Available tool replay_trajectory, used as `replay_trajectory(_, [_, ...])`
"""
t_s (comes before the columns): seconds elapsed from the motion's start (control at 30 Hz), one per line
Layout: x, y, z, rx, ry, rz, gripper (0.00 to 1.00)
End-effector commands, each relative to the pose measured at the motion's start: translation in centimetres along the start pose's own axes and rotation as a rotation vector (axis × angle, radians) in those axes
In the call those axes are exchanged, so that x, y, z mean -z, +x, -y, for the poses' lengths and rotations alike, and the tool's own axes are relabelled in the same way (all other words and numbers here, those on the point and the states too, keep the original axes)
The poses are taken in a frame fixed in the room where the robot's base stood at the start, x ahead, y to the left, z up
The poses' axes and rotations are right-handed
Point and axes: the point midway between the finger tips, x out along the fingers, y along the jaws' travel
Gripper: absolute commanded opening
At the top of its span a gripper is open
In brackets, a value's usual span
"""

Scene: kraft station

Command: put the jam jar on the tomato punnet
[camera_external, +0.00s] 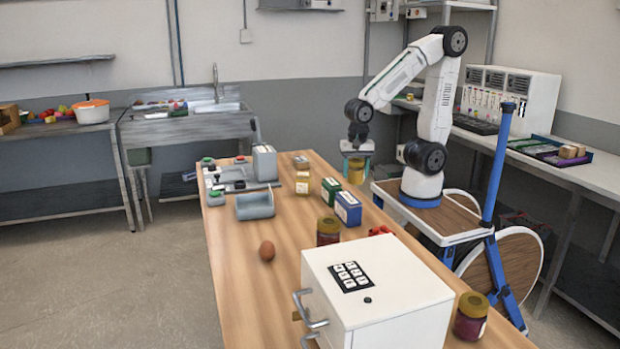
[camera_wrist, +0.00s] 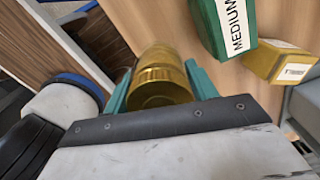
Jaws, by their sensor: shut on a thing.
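My gripper (camera_external: 356,162) is shut on a gold-yellow jar (camera_external: 356,176), held upright near the right edge of the wooden table. In the wrist view its gold lid (camera_wrist: 160,82) sits between my teal fingers (camera_wrist: 158,92). No red shows on it, so I cannot tell whether it is a jam jar. Two dark-red jars with gold lids stand on the table: one jar (camera_external: 328,238) near the middle, another jar (camera_external: 469,326) at the front right. A small red thing (camera_external: 381,231) behind the white cabinet is partly hidden. I cannot make out a tomato punnet.
A white cabinet (camera_external: 385,290) fills the table's front. An egg (camera_external: 267,251) and a grey-blue holder (camera_external: 255,212) lie left. Bare wood lies around the egg.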

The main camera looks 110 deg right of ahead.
Motion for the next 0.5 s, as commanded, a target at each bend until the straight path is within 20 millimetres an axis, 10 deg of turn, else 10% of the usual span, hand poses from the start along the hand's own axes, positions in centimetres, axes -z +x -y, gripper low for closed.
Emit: replay_trajectory(0.5, [-15.2, -2.0, -8.1, 0.005, -0.639, 0.007, 0.23])
